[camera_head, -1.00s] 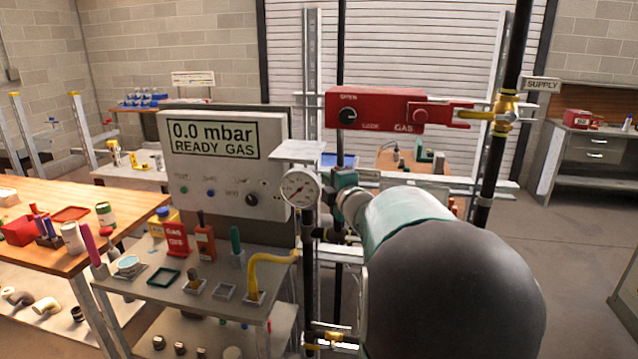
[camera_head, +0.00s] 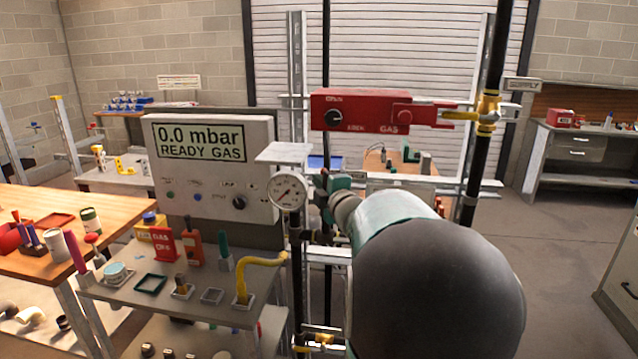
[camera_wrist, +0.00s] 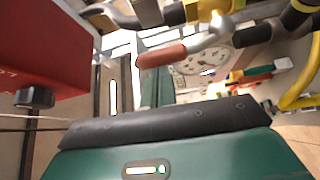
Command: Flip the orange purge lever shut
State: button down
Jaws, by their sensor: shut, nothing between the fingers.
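The orange purge lever (camera_wrist: 162,55) shows in the wrist view, a rounded orange-red grip on a bent metal stem. The stem runs up right to a yellow valve body (camera_wrist: 206,9). My gripper (camera_wrist: 165,118), teal with a dark front edge, fills the bottom of the wrist view. It is shut and empty, and a gap shows between it and the lever. In the head view my gripper (camera_head: 327,190) is just right of the round pressure gauge (camera_head: 288,191), partly hidden by my own arm. I cannot make out the lever there.
A red gas box (camera_head: 365,110) with a black knob is close at the left in the wrist view (camera_wrist: 40,50). Dark vertical pipes (camera_head: 488,80) and grey rails stand around the gripper. A tool cart (camera_head: 190,283) and display panel (camera_head: 212,165) are at the left.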

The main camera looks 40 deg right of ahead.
jog(key=shift+s+d, duration=0.1)
jog(key=s+d+f+m+h, duration=0.1)
jog(key=s+f+m+h, duration=0.1)
jog(key=m+h, duration=0.2)
jog(key=s+d+f+m+g+h, duration=0.1)
jog(key=m+h, duration=0.3)
jog(key=m, duration=0.6)
jog(key=s+d+f+m+h, duration=0.2)
jog(key=m+h, duration=0.3)
jog(key=m, duration=0.3)
jog(key=shift+s+d+f, duration=0.2)
jog(key=shift+s+f, duration=0.2)
jog(key=shift+f, duration=0.1)
jog(key=shift+d+f, duration=0.1)
jog(key=shift+f, duration=0.35)
jog(key=shift+s, duration=0.1)
